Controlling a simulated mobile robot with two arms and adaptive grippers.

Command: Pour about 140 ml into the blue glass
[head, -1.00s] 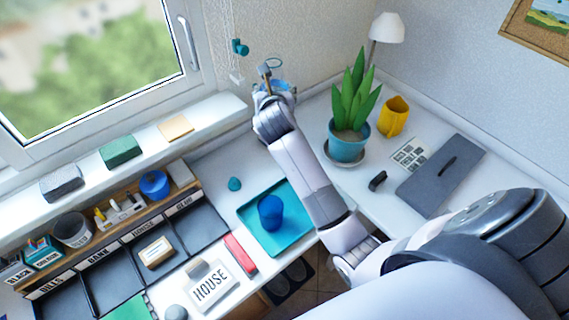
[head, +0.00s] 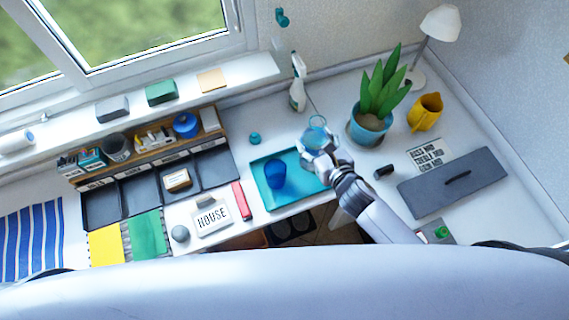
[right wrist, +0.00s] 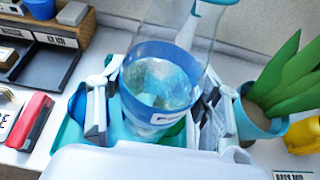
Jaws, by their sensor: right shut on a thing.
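The blue glass (head: 276,175) stands upright on a teal tray (head: 262,202) on the desk. My right gripper (head: 318,141) is shut on a clear carafe (head: 317,124). The carafe is beside the glass, to its right, over the tray's back right part. In the right wrist view the carafe (right wrist: 160,85) stands between the fingers, with a blue band and clear liquid low inside. A blue edge left of the finger there seems to be the glass (right wrist: 77,102), mostly hidden. I cannot tell the liquid's exact level. My left gripper is not in view.
A potted plant (head: 372,112) stands right of the carafe, with a yellow jug (head: 426,112) beyond. A spray bottle (head: 298,84) stands behind. A red box (head: 241,201) and the HOUSE sign (head: 212,216) lie left of the tray.

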